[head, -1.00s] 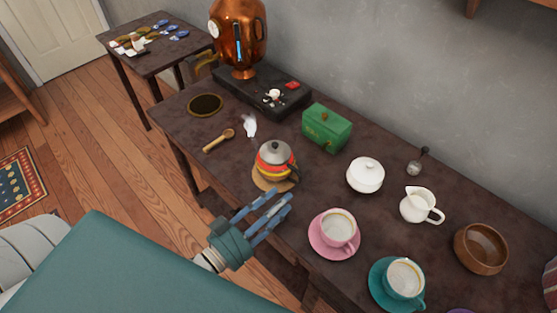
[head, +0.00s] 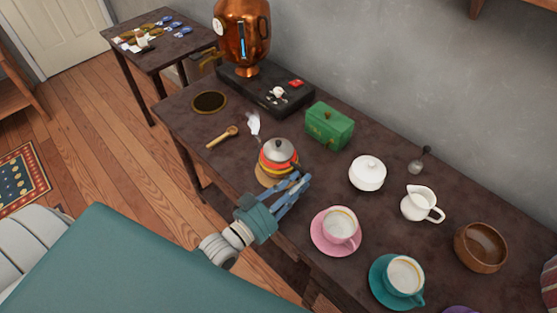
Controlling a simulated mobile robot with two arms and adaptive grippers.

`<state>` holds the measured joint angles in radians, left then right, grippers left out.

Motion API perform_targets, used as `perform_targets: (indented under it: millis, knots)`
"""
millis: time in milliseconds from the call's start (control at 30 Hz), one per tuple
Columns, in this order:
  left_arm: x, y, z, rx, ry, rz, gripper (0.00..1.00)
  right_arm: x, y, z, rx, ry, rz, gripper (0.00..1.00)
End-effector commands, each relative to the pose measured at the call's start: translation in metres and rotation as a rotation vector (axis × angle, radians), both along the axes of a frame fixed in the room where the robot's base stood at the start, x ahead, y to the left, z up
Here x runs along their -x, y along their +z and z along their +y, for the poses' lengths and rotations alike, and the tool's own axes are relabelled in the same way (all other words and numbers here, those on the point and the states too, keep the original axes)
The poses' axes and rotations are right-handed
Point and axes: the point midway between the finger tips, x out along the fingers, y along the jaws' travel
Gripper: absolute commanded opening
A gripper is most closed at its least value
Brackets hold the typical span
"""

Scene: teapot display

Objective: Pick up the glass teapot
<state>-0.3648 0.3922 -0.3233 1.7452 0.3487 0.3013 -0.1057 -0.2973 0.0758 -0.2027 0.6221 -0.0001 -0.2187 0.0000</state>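A small round teapot (head: 279,157) with a grey lid and red, orange and yellow bands stands on a round tan mat (head: 264,178) on the dark table. It is the only teapot I can make out; whether its body is glass I cannot tell. My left gripper (head: 303,181) is at the teapot's near right side, its blue fingers reaching up beside the pot. The fingertips look close together. They cover the pot's lower right side, so I cannot tell whether they touch or hold it. My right gripper is not in view.
A pink cup and saucer (head: 321,241) stand close right of the gripper, with a teal cup and saucer (head: 376,291) beyond. A green box (head: 330,128), white sugar bowl (head: 367,175), white creamer (head: 418,205) and wooden bowl (head: 481,248) also stand on the table. A wooden spoon (head: 220,138) lies left.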

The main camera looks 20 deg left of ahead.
Motion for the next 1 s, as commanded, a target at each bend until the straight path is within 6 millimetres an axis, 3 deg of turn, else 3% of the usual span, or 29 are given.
perform_targets:
  millis: [100, 733, 1000]
  knots:
    - [0.0, 0.0, 0.0, 0.0, 0.0, 0.0, 0.0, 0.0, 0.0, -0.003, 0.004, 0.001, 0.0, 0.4]
    - [-0.001, 0.007, 0.0, 0.0, 0.0, -0.009, 0.0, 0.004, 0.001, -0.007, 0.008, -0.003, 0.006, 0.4]
    - [-0.001, 0.022, 0.0, 0.0, 0.0, -0.011, 0.0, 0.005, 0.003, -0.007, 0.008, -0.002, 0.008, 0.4]
